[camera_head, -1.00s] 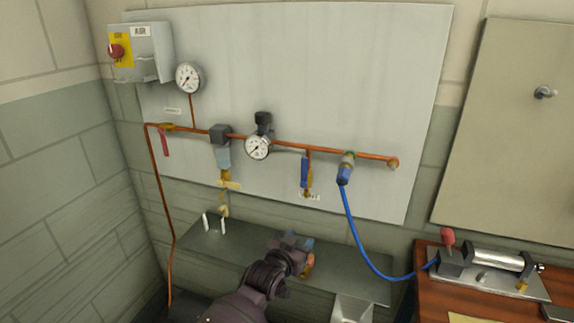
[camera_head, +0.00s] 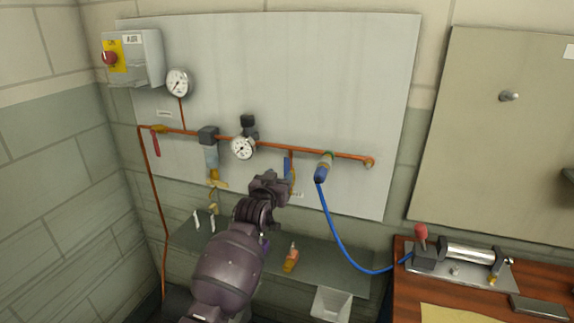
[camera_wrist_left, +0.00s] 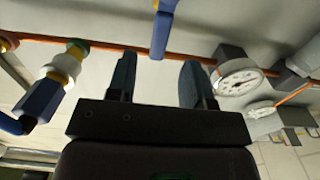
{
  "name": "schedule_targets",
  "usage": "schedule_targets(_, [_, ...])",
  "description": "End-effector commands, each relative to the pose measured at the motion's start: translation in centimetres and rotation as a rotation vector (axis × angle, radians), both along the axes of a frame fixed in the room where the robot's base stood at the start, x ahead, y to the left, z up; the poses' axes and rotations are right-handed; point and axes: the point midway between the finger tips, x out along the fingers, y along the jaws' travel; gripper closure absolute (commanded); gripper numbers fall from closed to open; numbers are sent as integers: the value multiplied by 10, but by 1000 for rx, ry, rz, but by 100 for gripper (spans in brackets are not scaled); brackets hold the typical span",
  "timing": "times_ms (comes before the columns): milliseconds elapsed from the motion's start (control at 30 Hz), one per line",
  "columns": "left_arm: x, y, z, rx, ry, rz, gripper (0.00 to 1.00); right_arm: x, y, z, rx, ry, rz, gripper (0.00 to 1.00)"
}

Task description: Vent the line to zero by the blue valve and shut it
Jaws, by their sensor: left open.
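The blue valve's handle (camera_head: 287,169) hangs down from the copper line (camera_head: 272,147) in the head view, partly hidden behind my left gripper (camera_head: 272,183). In the left wrist view the blue handle (camera_wrist_left: 162,30) lies ahead of and between the two fingers of the left gripper (camera_wrist_left: 158,82), which are apart and empty. The handle looks clear of both fingers. The regulator gauge (camera_head: 243,148) is just left of the valve on the line. It also shows in the left wrist view (camera_wrist_left: 240,82). Its needle is too small to read. My right gripper is not in view.
A blue hose (camera_head: 335,228) runs from a coupling (camera_head: 323,168) right of the valve to a cylinder (camera_head: 468,254) on a wooden bench. A filter bowl (camera_head: 211,158) hangs left of the gauge.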

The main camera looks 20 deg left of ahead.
Motion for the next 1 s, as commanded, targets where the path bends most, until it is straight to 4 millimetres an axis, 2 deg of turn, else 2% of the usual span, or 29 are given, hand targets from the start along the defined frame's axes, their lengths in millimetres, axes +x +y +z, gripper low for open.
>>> schedule_targets(100, [17,-1,1,0,0,0,53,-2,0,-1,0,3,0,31])
schedule_targets(500, [64,-2,1,1,-1,0,53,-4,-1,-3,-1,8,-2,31])
schedule_targets(733, [80,-2,0,1,0,1,53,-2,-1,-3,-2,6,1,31])
schedule_targets(1000, [85,-2,0,0,0,1,53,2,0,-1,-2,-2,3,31])
